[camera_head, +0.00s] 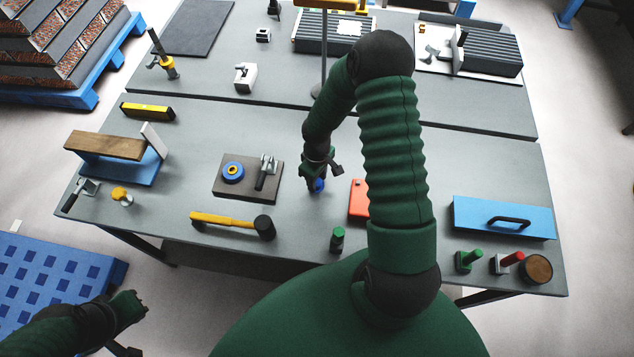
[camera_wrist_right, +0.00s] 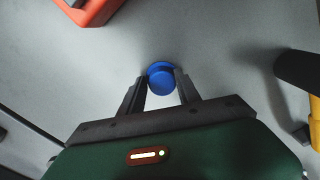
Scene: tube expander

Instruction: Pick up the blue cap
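The blue cap (camera_head: 318,185) is small and round, on the grey table near the middle of its front half. My right gripper (camera_head: 314,178) reaches down over it from behind. In the right wrist view the blue cap (camera_wrist_right: 161,78) sits between the two fingertips of my right gripper (camera_wrist_right: 161,82), one finger on each side. I see no clear gap, but cannot tell whether the fingers press on it. My left gripper (camera_head: 132,302) is off the table at the lower left, empty as far as I see. Its fingers are too small to read.
A red-orange case (camera_head: 358,200) lies just right of the cap. A brown board (camera_head: 222,190) with a blue ring (camera_head: 233,172) and a clamp lies to the left. A yellow-handled hammer (camera_head: 225,220) and a green cylinder (camera_head: 337,240) are nearer the front edge.

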